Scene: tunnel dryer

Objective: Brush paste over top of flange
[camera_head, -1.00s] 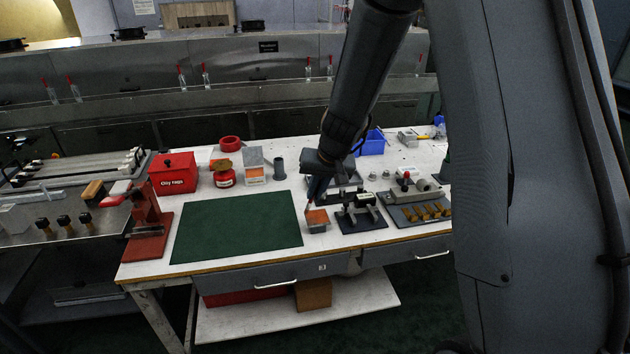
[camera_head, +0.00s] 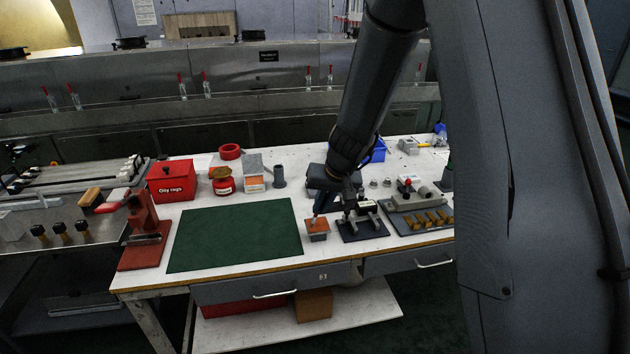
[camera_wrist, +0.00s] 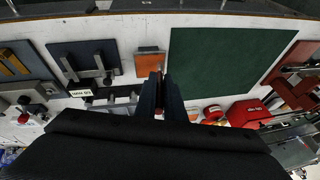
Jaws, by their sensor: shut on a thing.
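My gripper (camera_head: 321,201) is shut on a slim tool with a red part, likely the brush, mostly hidden by the fingers. The gripper also shows in the wrist view (camera_wrist: 159,88). The tool's end is over or at a small grey block with an orange top (camera_head: 317,227); I cannot tell whether they touch. The block also shows just beyond the fingertips in the wrist view (camera_wrist: 149,65). I cannot tell for sure which part is the flange. A red labelled pot (camera_head: 223,185), perhaps the paste, stands behind the green mat (camera_head: 235,236).
A dark fixture (camera_head: 362,229) with metal posts stands right of the block. Further right is a grey plate with brass pegs (camera_head: 428,219). A red oily rags box (camera_head: 172,181) and a red stand (camera_head: 143,240) are at the left. The green mat is clear.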

